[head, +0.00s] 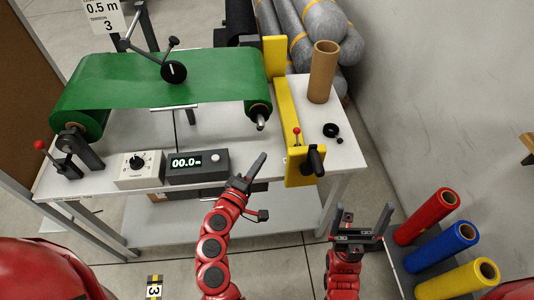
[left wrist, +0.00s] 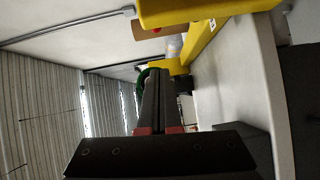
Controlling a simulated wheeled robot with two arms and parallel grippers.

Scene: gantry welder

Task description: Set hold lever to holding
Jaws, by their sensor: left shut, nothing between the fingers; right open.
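Two red-knobbed levers show in the head view, and I cannot tell which is the hold lever. One lever (head: 53,157) stands tilted on a dark bracket at the table's left front corner. The other, a small upright lever (head: 297,136), is on the yellow guide, which carries a black handle (head: 315,160). My left gripper (head: 257,163) is shut and empty at the table's front edge, left of the yellow guide and touching neither lever. Its shut fingers (left wrist: 157,95) fill the middle of the left wrist view, below a yellow part (left wrist: 185,12). My right gripper (head: 362,222) is open and empty, in front of the table.
A green belt (head: 120,78) spans two rollers on the white table (head: 345,150). A dial box (head: 140,168) and a display reading 00.0 (head: 198,166) sit at its front edge. A cardboard tube (head: 322,72) stands behind right.

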